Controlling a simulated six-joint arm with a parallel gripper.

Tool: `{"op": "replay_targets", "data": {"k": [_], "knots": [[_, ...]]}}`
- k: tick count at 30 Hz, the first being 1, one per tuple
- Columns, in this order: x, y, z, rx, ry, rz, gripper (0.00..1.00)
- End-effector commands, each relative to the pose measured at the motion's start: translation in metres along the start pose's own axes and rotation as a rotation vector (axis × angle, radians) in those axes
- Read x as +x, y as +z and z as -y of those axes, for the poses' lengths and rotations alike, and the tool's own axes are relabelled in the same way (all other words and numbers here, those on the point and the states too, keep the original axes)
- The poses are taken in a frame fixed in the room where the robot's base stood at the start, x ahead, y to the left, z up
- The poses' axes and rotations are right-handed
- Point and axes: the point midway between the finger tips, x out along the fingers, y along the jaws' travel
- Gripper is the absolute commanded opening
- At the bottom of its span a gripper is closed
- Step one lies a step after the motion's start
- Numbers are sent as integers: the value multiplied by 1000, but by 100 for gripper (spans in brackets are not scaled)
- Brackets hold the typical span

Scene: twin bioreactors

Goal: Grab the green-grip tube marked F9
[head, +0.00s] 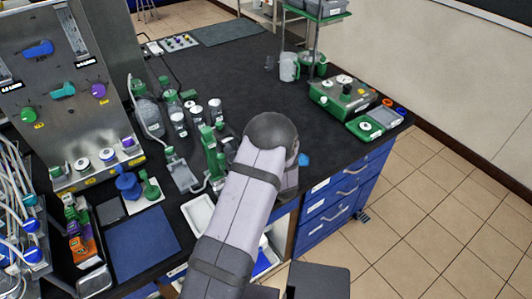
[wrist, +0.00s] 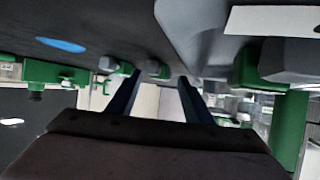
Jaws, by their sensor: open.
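My gripper (wrist: 159,77) shows in the wrist view as two dark blue fingers, spread apart with nothing clearly held between them. Small green-and-grey pieces (wrist: 153,69) show near the fingertips; I cannot tell whether one is a tube grip. No F9 mark is legible in either view, so I cannot pick out that tube. In the head view my arm reaches over the black bench, and its end hides the gripper and the bench right around it. Green upright parts (head: 209,146) stand just left of the arm there.
White-capped bottles (head: 179,121) stand left of the arm. A green instrument (head: 343,93) and a wheeled-looking rack (head: 318,25) are at the right and back. A white tray (head: 199,213) lies near the front. The bench's back middle (head: 225,70) is clear.

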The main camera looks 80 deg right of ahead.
Motion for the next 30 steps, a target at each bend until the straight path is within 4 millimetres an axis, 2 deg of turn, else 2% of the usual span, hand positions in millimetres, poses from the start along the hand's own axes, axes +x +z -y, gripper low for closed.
{"op": "replay_targets", "data": {"k": [4, 11, 12, 18, 30], "knots": [[8, 0, 0, 1, 0, 0, 46], [10, 0, 0, 1, 0, 0, 46], [10, 0, 0, 1, 0, 0, 44], [10, 0, 0, 1, 0, 0, 0], [9, -2, 0, 0, 0, -1, 0]]}}
